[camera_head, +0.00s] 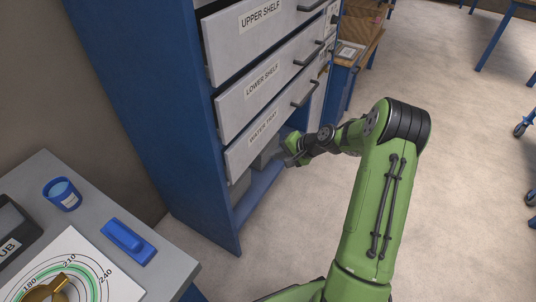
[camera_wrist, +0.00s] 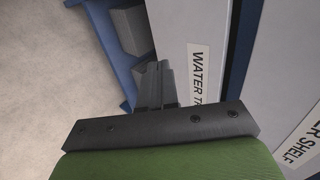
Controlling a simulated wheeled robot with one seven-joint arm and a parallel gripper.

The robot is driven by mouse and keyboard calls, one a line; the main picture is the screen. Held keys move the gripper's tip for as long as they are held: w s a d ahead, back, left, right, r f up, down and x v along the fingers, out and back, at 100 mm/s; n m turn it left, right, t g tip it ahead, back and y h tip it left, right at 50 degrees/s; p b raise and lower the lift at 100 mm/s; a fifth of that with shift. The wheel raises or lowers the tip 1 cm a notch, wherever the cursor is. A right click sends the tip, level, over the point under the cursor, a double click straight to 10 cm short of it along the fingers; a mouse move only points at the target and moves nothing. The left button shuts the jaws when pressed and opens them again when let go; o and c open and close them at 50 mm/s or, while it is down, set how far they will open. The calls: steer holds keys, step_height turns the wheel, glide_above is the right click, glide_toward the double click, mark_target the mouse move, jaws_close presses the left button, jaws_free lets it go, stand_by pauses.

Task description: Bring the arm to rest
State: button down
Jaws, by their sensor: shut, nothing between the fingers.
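My gripper (camera_head: 284,160) is at the end of my green arm, in front of the blue cabinet and close to its lowest labelled drawer. In the wrist view my gripper (camera_wrist: 158,72) shows as two dark fingers side by side, shut with nothing between them. The drawer labelled WATER TRAY (camera_head: 267,123) is just above and behind the gripper in the head view. I cannot tell whether the fingertips touch anything. The arm is stretched out and bent down toward the cabinet.
The blue cabinet (camera_head: 150,100) has drawers labelled LOWER SHELF (camera_head: 262,78) and UPPER SHELF (camera_head: 258,14), which appear partly out. A grey table (camera_head: 60,185) at lower left holds a blue cup (camera_head: 62,194), a blue block (camera_head: 128,241) and a dial. Open floor (camera_head: 470,200) lies to the right.

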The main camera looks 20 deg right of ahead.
steer(key=s+a+r+n+g+h+p, duration=0.1)
steer(key=s+a+r+n+h+p, duration=0.15)
steer(key=s+a+r, duration=0.55)
steer(key=s+a+r+n+g+h+p, duration=0.1)
steer(key=s+r+n+g+p, duration=0.2)
steer(key=r, duration=1)
steer(key=s+r+n+p, duration=0.1)
steer(key=s+r, duration=0.2)
steer(key=s, duration=0.4)
steer(key=s+a+r+n+t+h+p, duration=0.1)
steer(key=s+r+n, duration=0.1)
steer(key=s, duration=0.5)
steer(key=s+a+r+n+t+h+p, duration=0.1)
steer(key=s+r+n+p, duration=0.1)
steer(key=s+r, duration=0.2)
steer(key=s, duration=0.3)
steer(key=shift+a+r, duration=0.15)
steer(key=shift+r, duration=0.1)
steer(key=shift+s, duration=0.15)
